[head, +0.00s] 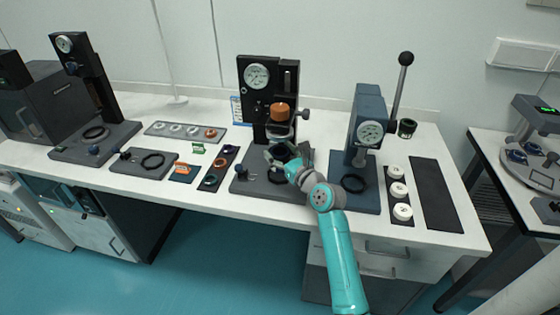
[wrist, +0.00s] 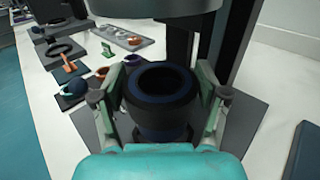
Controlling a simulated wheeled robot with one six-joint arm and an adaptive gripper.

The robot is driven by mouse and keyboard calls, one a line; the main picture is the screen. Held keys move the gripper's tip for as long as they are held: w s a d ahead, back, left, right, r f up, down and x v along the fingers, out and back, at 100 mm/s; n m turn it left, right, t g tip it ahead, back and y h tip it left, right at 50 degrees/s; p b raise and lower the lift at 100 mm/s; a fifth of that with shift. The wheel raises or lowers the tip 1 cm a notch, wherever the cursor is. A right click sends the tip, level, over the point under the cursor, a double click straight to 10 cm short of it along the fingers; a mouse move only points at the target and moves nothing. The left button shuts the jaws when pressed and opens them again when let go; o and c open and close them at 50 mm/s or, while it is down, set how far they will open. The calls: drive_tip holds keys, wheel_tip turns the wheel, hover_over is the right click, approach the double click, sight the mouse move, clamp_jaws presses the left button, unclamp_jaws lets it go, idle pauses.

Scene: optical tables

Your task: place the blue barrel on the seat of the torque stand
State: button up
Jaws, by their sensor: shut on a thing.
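My gripper (wrist: 160,112) is shut on the blue barrel (wrist: 160,122), a dark cylinder with a blue ring around its open top. The barrel looks upright between the fingers in the wrist view. In the head view my gripper (head: 288,160) is over the base of the middle black gauge stand, which I take for the torque stand (head: 253,100). An orange-topped part (head: 280,111) sits on this stand above and behind the gripper. A dark ring (head: 277,177) shows on the base below the gripper. The barrel's underside and any gap to the base are hidden.
A blue-grey press (head: 366,125) with a long lever stands close on the right. White round parts (head: 401,189) lie on a dark strip beside it. A strip with small rings (head: 213,170) lies left. Another gauge stand (head: 88,75) is farther left. A dark mat (head: 436,190) at the right is bare.

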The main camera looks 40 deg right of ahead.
drive_tip(key=shift+f, duration=1.7)
drive_tip(key=shift+f, duration=0.1)
drive_tip(key=o, duration=1.4)
